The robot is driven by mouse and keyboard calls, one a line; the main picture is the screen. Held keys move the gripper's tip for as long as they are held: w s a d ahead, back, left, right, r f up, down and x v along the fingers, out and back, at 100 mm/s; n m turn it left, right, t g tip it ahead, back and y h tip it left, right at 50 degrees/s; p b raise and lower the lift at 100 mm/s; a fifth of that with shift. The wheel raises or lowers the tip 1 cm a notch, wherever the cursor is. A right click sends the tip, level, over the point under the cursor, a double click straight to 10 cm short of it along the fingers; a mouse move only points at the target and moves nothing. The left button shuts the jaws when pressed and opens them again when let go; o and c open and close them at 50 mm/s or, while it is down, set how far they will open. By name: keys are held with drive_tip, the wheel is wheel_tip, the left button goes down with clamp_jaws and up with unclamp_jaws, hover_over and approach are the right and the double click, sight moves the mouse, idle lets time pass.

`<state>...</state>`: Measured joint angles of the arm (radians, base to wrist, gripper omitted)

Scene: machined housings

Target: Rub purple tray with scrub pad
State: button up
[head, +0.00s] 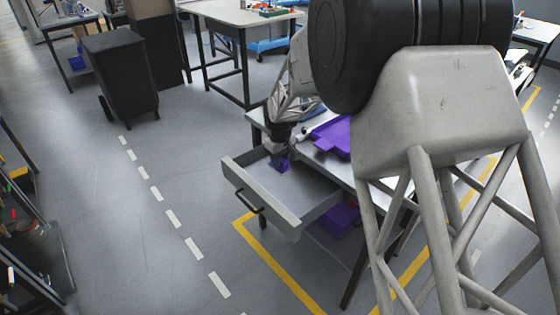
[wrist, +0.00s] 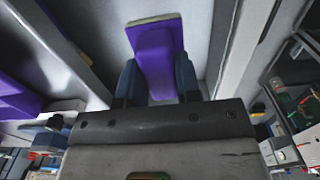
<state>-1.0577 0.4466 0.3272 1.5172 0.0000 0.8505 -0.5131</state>
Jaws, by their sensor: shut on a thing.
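My gripper (head: 280,150) points down into an open grey drawer (head: 308,211) at the workbench's left side. In the wrist view its two dark fingers (wrist: 157,78) are shut on a purple scrub pad (wrist: 154,45) with a thin pale edge at its far end. The pad also shows in the head view as a small purple patch (head: 284,166) below my gripper. I cannot tell whether it touches the drawer floor. The purple tray (head: 333,138) lies on the bench top, right of my gripper and apart from the pad; my arm partly hides it. Purple also shows at the wrist view's left edge (wrist: 15,98).
The drawer has raised walls and a black handle (head: 249,201) in front. A purple object (head: 341,218) sits below the bench. A black wheeled bin (head: 121,75) and another table (head: 240,16) stand farther back. The floor left of the drawer is clear.

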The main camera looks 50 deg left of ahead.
drive_tip(key=o, duration=0.4)
drive_tip(key=shift+c, duration=1.2)
drive_tip(key=w+r+m, duration=0.2)
drive_tip(key=w, duration=0.3)
drive_tip(key=w+a+r+m, duration=0.1)
drive_tip(key=w+r+m, duration=0.1)
drive_tip(key=w, duration=0.4)
drive_tip(key=w+r+m, duration=0.3)
drive_tip(key=w, duration=0.3)
drive_tip(key=shift+a, duration=0.25)
drive_tip(key=shift+w+d+r+m, duration=0.6)
drive_tip(key=shift+w+m, duration=1.25)
drive_tip(key=shift+w, duration=1.75)
drive_tip(key=shift+w+d+r+m, duration=0.5)
drive_tip(key=shift+w+m, duration=1.3)
drive_tip(key=shift+w, duration=1.85)
drive_tip(key=shift+w+d+r+m, duration=0.35)
drive_tip(key=shift+w+d+m, duration=0.45)
drive_tip(key=shift+w+m, duration=1.95)
drive_tip(key=shift+w+n, duration=0.85)
drive_tip(key=shift+n, duration=0.05)
